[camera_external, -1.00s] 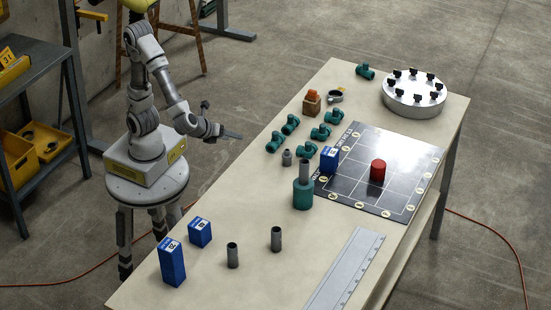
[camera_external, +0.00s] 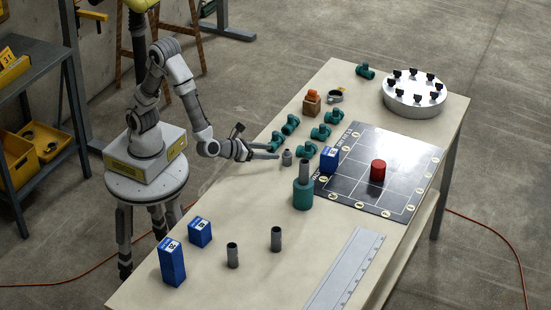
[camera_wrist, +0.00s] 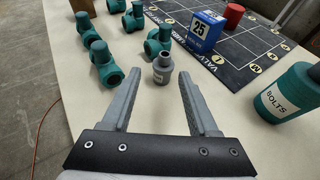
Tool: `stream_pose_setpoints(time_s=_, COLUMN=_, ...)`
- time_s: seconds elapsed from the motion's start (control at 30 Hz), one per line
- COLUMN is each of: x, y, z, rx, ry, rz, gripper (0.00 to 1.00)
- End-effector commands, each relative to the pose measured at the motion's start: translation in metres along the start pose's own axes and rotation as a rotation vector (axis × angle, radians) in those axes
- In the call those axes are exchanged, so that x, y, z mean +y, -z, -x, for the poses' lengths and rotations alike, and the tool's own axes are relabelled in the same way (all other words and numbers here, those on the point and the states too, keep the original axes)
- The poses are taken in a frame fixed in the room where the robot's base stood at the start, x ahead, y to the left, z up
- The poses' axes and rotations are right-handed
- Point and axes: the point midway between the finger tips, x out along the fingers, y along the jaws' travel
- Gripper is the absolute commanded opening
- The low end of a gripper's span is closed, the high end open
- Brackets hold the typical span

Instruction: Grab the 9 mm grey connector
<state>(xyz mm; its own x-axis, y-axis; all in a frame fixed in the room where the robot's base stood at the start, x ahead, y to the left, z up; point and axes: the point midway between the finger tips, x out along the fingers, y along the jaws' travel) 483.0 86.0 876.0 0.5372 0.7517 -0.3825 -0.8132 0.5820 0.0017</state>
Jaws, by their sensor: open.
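A small grey connector (camera_external: 287,158) stands upright on the table, between the green tee fittings and the green bolts container. In the wrist view the grey connector (camera_wrist: 163,68) has a narrow neck on top and a pale label on its body; I cannot read a size on it. My gripper (camera_external: 277,152) is open and empty, low over the table's left edge, its fingers pointing at the connector. In the wrist view my gripper (camera_wrist: 149,82) has one finger on each side, and the connector sits just beyond the fingertips, roughly centred in the gap.
Green tee fittings (camera_wrist: 102,67) stand close on the left. The bolts container (camera_wrist: 288,95), with a grey pipe (camera_external: 304,171) at its top, is on the right. A blue box (camera_wrist: 203,31) and a red cylinder (camera_external: 378,170) are on the black board (camera_external: 400,196).

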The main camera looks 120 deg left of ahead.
Motion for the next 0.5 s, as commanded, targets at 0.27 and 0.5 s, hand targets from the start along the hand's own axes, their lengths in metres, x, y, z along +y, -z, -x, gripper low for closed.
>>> stream_pose_setpoints(time_s=0.27, x=0.0, y=0.0, z=-0.025, rx=0.0, ry=0.0, rz=0.001, gripper=0.6)
stream_pose_setpoints(time_s=0.5, x=-0.004, y=-0.002, z=-0.05, rx=-0.001, ry=-0.003, rz=0.004, gripper=0.6)
